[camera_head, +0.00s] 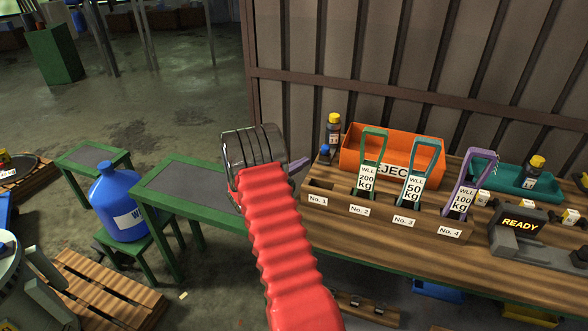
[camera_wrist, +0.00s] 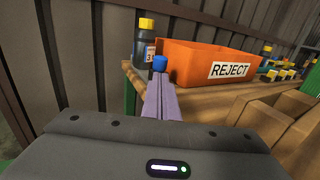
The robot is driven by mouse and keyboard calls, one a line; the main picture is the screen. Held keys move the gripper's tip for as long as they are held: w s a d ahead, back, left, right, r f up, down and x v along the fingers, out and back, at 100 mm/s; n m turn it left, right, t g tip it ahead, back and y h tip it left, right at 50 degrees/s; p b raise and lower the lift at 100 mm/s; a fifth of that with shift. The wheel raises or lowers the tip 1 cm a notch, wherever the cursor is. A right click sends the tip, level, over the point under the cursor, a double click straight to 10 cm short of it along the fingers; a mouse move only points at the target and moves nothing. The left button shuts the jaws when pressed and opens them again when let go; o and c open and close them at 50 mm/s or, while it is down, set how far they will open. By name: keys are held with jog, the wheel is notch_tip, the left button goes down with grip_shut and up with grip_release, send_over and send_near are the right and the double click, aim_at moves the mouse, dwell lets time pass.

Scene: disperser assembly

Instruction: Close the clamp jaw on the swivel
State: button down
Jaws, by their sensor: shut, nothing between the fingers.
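My gripper (camera_head: 299,165) shows in the head view as a small purple tip past the end of my red-sleeved arm, near the left end of the wooden bench. In the wrist view its purple fingers (camera_wrist: 160,98) are shut together and hold nothing. I cannot make out a clamp jaw or a swivel in either view; my arm hides part of the scene.
The wooden bench (camera_head: 350,232) carries a numbered rack with tagged green, teal and purple loops (camera_head: 483,168), and a READY device (camera_head: 520,226). A black bottle (camera_head: 333,134) stands by the bin. Green tables (camera_head: 190,189) and a blue jug (camera_head: 118,205) are left. A ribbed wall rises behind.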

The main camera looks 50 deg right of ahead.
aim_at(322, 151)
jog(key=d, duration=0.7)
jog(key=shift+s, duration=0.25)
jog(key=shift+w, duration=0.15)
